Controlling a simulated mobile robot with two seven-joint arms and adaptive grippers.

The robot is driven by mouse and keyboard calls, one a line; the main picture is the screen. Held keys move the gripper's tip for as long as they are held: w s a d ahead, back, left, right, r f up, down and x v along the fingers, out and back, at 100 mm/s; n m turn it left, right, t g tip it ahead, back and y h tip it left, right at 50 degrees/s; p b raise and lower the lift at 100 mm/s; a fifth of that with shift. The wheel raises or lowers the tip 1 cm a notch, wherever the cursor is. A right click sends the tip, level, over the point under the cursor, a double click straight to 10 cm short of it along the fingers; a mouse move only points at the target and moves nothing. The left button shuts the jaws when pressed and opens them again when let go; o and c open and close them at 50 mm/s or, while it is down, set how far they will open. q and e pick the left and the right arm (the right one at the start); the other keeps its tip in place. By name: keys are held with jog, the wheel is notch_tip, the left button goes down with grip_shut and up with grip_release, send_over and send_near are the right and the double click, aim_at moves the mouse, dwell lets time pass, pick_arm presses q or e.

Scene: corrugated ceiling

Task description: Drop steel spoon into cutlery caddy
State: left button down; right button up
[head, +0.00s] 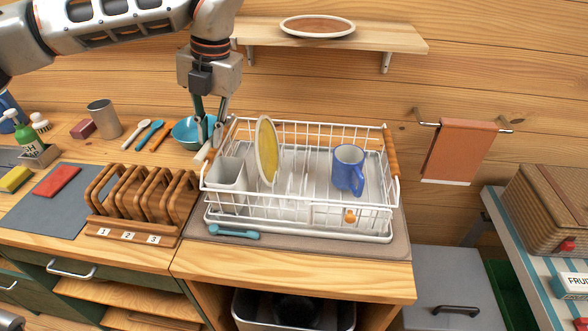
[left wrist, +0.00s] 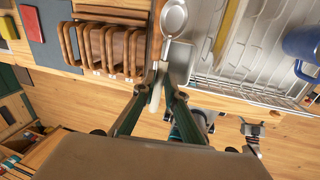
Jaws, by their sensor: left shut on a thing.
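My left gripper (head: 208,138) points down over the left end of the dish rack and is shut on the steel spoon. In the left wrist view, the spoon (left wrist: 174,18) shows its shiny bowl beyond the fingertips, with its pale handle between my left gripper's fingers (left wrist: 159,82). In the head view, the fingers partly hide the spoon. The cutlery caddy (head: 227,176) is a pale grey box in the rack's left end, just below the gripper. It also shows beside the spoon in the left wrist view (left wrist: 181,62). My right gripper is not clearly visible.
The white wire rack (head: 300,222) holds a yellow plate (head: 267,150) and a blue mug (head: 348,170). A slotted wooden holder (head: 140,210) stands to the left. Behind are a teal bowl (head: 185,134) and several utensils (head: 150,133). A wooden shelf (head: 385,37) is above.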

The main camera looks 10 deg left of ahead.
pick_arm(q)
notch_tip(320, 180, down, 3)
jog(key=shift+f, duration=0.65)
pick_arm(e)
jog(key=shift+w+d+r, duration=0.2)
jog(key=shift+w+d, duration=0.05)
jog(key=shift+w, duration=0.05)
pick_arm(q)
jog(key=c, duration=2)
grip_release()
pick_arm(e)
jog(key=shift+a, duration=0.1)
